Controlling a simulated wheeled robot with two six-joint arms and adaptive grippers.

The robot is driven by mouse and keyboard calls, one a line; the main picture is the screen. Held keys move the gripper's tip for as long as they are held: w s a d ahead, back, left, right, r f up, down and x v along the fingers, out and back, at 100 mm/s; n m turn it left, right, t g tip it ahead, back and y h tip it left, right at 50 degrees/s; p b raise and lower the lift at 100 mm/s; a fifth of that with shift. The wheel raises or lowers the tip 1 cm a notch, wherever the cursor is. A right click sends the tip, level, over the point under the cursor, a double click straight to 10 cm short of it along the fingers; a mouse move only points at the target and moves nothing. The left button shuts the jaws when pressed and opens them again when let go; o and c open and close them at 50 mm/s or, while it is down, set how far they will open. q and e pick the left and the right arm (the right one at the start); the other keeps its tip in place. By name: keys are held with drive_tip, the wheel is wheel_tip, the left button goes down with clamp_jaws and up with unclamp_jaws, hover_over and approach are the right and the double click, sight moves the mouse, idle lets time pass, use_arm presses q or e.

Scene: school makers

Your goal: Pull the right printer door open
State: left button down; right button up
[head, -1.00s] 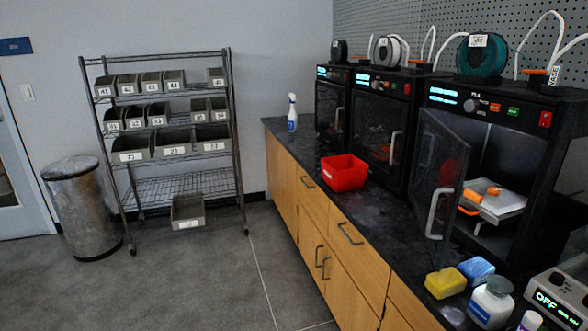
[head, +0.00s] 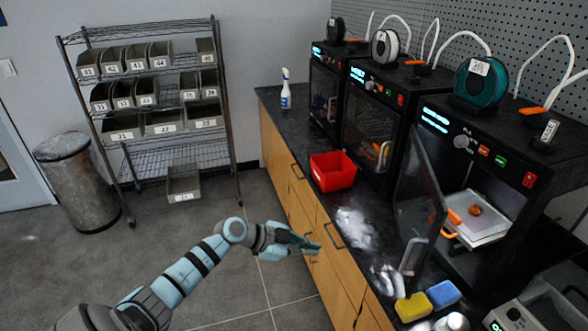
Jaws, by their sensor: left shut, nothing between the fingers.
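The right printer (head: 510,150) is a black box at the right end of the counter. Its dark see-through door (head: 420,190) stands ajar, swung out over the counter. The pale door handle (head: 411,256) is low on its free edge. Inside, a light print bed (head: 485,229) bears a small orange-brown print. My left gripper (head: 312,246) is shut and empty. It appears in front of the wooden cabinet fronts, left of the door and apart from the handle. My right gripper is not in view.
A red bin (head: 333,171) and a spray bottle (head: 285,90) stand on the dark counter. A yellow sponge (head: 412,307) and a blue sponge (head: 443,293) lie below the door. Two more printers stand farther back.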

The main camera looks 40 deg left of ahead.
use_arm(q)
drive_tip(key=a+r+n+g+y+p, duration=0.1)
drive_tip(key=a+r+y+p, duration=0.15)
drive_tip(key=a+r, duration=0.35)
drive_tip(key=a+r+n+g+y+p, duration=0.1)
drive_tip(key=a+r+y, duration=0.3)
drive_tip(key=r, duration=0.5)
drive_tip(key=x, duration=1)
drive_tip(key=shift+s+a+f+b, duration=0.15)
drive_tip(key=shift+s+f+b, duration=0.05)
drive_tip(key=shift+f+b, duration=0.2)
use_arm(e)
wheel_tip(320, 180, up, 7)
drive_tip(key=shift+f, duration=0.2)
use_arm(q)
drive_tip(key=shift+r, duration=0.15)
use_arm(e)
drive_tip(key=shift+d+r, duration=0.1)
